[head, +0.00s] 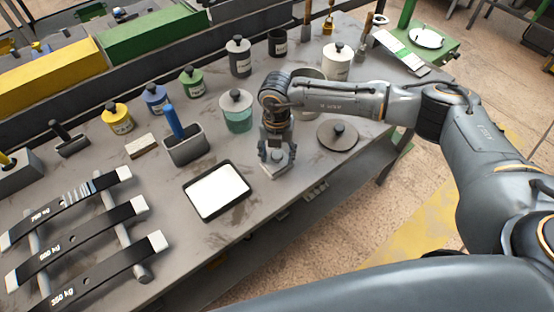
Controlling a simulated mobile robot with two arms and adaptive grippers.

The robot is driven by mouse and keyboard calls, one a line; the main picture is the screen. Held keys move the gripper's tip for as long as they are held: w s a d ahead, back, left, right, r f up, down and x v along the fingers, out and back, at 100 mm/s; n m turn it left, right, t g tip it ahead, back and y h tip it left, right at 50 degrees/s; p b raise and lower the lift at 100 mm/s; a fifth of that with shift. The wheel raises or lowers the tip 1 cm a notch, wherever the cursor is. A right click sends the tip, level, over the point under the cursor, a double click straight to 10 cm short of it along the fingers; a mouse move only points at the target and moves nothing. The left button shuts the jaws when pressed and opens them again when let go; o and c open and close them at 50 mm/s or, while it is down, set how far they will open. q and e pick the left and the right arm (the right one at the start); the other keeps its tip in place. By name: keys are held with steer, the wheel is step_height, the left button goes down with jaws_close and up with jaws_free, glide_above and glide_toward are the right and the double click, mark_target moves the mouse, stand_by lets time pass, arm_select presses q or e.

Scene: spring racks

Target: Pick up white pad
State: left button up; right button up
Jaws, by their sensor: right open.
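My right gripper (277,160) points down at the workbench, right of centre. Its fingers are apart, just above or around a small pale, flat square pad (275,171) on the bench top. The fingers partly cover this pad, and I cannot tell whether they touch it. To its left lies a shallow black tray (244,207) with a flat white surface (218,191) inside. My left gripper is not in view.
A round grey lid (337,135) with a knob lies right of the gripper. A teal jar (237,112) and a grey holder with a blue handle (185,146) stand behind. Dark labelled bars (75,240) lie at left. The bench's front edge is close.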

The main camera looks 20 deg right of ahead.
mark_target(277, 154)
jaws_close()
steer(key=shift+r, duration=0.15)
steer(key=shift+r+b, duration=0.25)
steer(key=shift+b, duration=0.15)
step_height(277, 154, up, 2)
steer(key=shift+r+b, duration=0.1)
steer(key=shift+b, duration=0.7)
steer(key=s+a+r+b, duration=0.4)
steer(key=s+a+r, duration=0.5)
steer(key=s+r, duration=0.1)
steer(key=shift+s, duration=0.35)
steer(key=shift+a, duration=0.1)
